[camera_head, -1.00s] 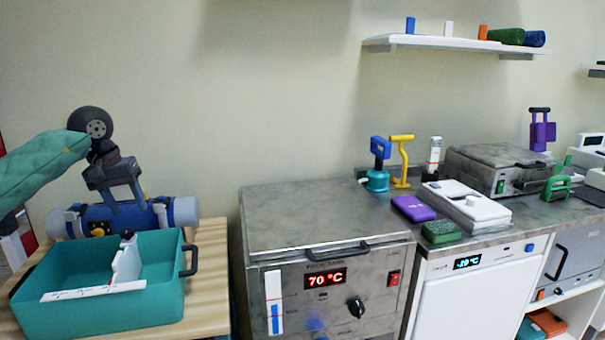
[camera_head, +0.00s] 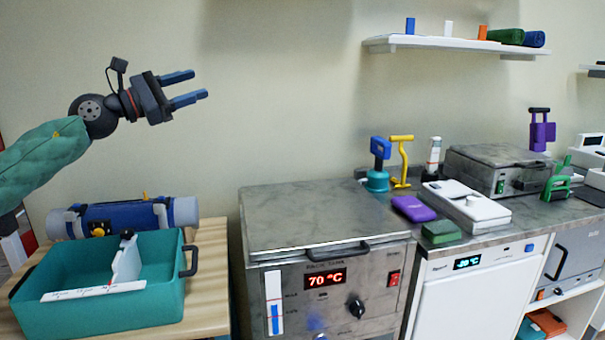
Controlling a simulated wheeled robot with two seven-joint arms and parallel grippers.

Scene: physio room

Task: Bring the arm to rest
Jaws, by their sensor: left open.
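My left gripper (camera_head: 190,88) is in the upper left of the head view, raised in front of the bare wall. Its two blue-grey fingers point right and stand apart with nothing between them. The left arm, in a green sleeve, comes in from the left edge. The gripper is well above the teal bin (camera_head: 95,310) and the blue roll with grey ends (camera_head: 125,218), touching neither. My right gripper is not in view.
The teal bin holds a white divided piece and stands on a wooden table (camera_head: 207,290). A metal heated tank (camera_head: 320,215) reading 70 °C stands right of it. A counter holds purple and green packs (camera_head: 413,208). A wall shelf (camera_head: 450,43) hangs upper right.

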